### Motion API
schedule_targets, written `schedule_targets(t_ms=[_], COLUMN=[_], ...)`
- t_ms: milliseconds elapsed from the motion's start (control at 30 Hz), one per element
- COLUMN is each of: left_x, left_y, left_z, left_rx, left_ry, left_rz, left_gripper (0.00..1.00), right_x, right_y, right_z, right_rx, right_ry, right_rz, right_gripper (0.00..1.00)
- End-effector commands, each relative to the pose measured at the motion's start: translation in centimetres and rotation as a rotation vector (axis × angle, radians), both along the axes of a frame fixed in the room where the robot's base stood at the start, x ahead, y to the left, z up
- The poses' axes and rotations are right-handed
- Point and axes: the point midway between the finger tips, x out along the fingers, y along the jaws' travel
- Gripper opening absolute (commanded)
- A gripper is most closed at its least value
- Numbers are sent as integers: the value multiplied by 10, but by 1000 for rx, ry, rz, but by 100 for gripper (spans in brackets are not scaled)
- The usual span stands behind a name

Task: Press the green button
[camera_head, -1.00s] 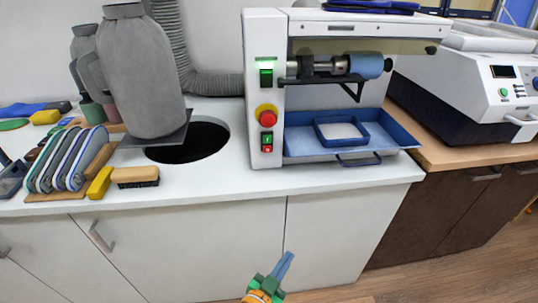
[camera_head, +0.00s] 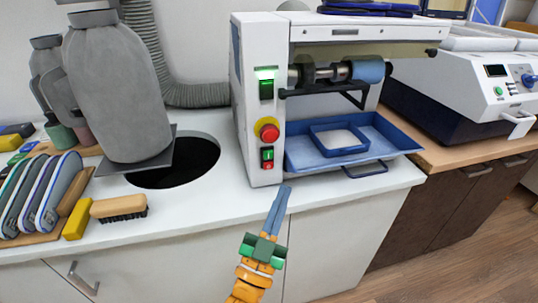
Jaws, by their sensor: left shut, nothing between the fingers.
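The white machine (camera_head: 258,40) stands on the counter. Its front panel carries a small green button (camera_head: 267,154) with a red one (camera_head: 268,166) right below it. Higher up are a red emergency stop (camera_head: 268,131) on a yellow ring and a green switch (camera_head: 266,88). A second white machine at the right has its own round green button (camera_head: 498,91). My left gripper (camera_head: 286,190) is shut and empty, its blue fingers pointing up. Its tips appear just below and right of the small buttons, apart from them in the picture. My right gripper is out of view.
A blue tray (camera_head: 400,136) with a handle sits right of the panel, close to my fingertips. A round dark hole (camera_head: 190,168) and a brush (camera_head: 119,207) are to the left. The counter front edge (camera_head: 200,229) lies beside my left gripper.

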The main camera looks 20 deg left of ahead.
Motion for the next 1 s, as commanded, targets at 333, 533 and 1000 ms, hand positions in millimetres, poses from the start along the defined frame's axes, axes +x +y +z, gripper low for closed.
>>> schedule_targets(t_ms=[333, 533, 1000], left_x=[33, 56, 73], left_y=[22, 38, 49], left_z=[-3, -3, 0], left_rx=[4, 3, 0], left_ry=[-3, -1, 2], left_rz=[-1, -1, -1], left_gripper=[0, 0, 0], right_x=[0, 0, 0], right_y=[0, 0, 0], right_z=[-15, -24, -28], right_rx=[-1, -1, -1], right_ry=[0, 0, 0], right_rz=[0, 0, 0], right_gripper=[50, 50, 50])
